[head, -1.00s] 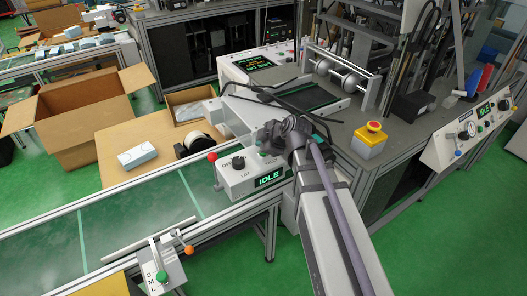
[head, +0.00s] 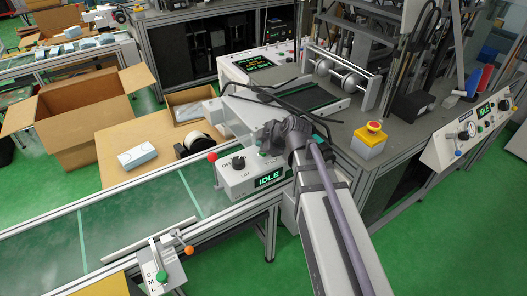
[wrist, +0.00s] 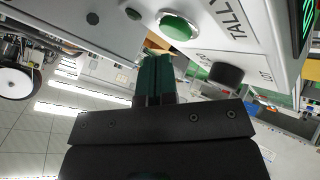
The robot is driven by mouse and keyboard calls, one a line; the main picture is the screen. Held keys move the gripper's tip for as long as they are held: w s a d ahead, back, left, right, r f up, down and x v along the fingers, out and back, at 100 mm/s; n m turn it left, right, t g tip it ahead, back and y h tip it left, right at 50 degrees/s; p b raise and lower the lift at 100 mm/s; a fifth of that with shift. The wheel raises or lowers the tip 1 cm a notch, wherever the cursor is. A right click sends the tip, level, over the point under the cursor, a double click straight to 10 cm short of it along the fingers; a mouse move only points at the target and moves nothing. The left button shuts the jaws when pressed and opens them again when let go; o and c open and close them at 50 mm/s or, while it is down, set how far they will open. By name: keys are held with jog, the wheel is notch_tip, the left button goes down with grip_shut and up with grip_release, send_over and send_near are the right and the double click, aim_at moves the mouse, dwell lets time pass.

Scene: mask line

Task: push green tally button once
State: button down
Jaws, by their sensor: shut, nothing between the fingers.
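The green tally button (wrist: 178,27) is a round domed button in a pale ring, beside the printed word TALLY in the wrist view. It sits on a light grey control box (head: 236,178) with a lit IDLE display; in the head view my arm hides the button. My gripper (wrist: 155,60) is shut and empty, its green-padded fingers together. The fingertips are below the button in the wrist view and look apart from it. In the head view my gripper (head: 266,150) is over the box, partly hidden by my wrist.
A black knob (wrist: 226,73) is on the same panel, and a red ball-topped lever (head: 212,157) stands at the box's left. Another green button (head: 161,276) is on a small box in front. A yellow box with a red button (head: 374,127) stands right of my arm.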

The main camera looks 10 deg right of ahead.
jog(key=shift+f+b, duration=0.4)
jog(key=shift+f, duration=0.05)
jog(key=shift+f+b, duration=0.4)
jog(key=shift+b, duration=0.05)
dwell(0.6)
dwell(0.3)
jog(key=shift+r+p, duration=0.8)
jog(key=shift+p, duration=0.05)
jog(key=shift+r, duration=0.1)
notch_tip(320, 180, up, 5)
jog(key=p, duration=0.5)
